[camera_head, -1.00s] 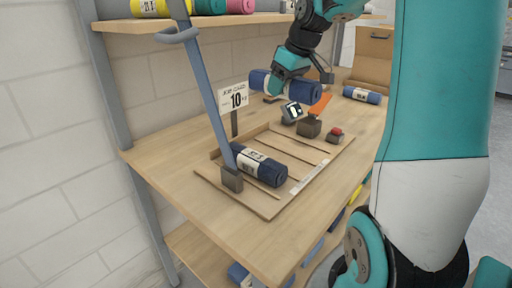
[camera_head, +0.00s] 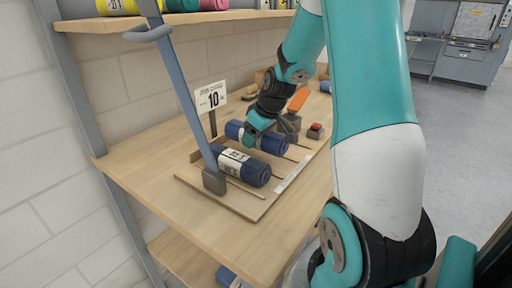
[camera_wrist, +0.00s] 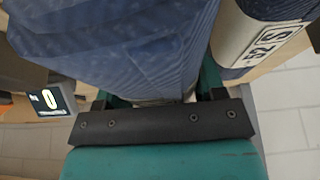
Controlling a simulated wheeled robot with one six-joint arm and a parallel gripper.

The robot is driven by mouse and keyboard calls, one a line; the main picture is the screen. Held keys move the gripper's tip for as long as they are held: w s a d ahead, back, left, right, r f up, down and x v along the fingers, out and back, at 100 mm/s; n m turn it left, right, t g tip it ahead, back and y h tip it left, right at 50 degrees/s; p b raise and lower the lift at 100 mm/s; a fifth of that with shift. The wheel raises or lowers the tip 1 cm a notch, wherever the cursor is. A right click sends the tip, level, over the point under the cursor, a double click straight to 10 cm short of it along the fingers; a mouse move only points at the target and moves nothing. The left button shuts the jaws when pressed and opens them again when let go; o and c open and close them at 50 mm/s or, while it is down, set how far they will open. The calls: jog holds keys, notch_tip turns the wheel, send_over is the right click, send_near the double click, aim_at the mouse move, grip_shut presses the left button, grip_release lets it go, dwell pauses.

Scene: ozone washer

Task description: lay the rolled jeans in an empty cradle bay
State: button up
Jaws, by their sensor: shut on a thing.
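My gripper (camera_head: 256,128) is shut on a rolled pair of dark blue jeans (camera_head: 272,144), at the cradle's near-middle area. The held roll fills much of the wrist view (camera_wrist: 120,45). Another rolled pair of jeans (camera_head: 256,174) with a white label lies in the front bay of the wooden cradle (camera_head: 262,204). It also shows at the right of the wrist view (camera_wrist: 240,35). The held roll is just behind it, parallel to it. Whether the held roll touches the cradle floor I cannot tell.
A blue-grey post (camera_head: 184,90) with a dark foot stands at the cradle's left front. A job card reading 10 (camera_head: 211,98) stands behind. A red button box (camera_head: 315,131) and a small display (camera_wrist: 50,101) are near the cradle's far end. The table front is clear.

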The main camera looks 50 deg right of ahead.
aim_at(256, 146)
jog(key=shift+f, duration=1.9)
jog(key=shift+f, duration=0.1)
jog(key=o, duration=1.2)
jog(key=shift+c, duration=0.2)
jog(key=shift+r, duration=0.2)
jog(key=v, duration=1.1)
jog(key=shift+s+r, duration=0.1)
jog(key=shift+r, duration=0.3)
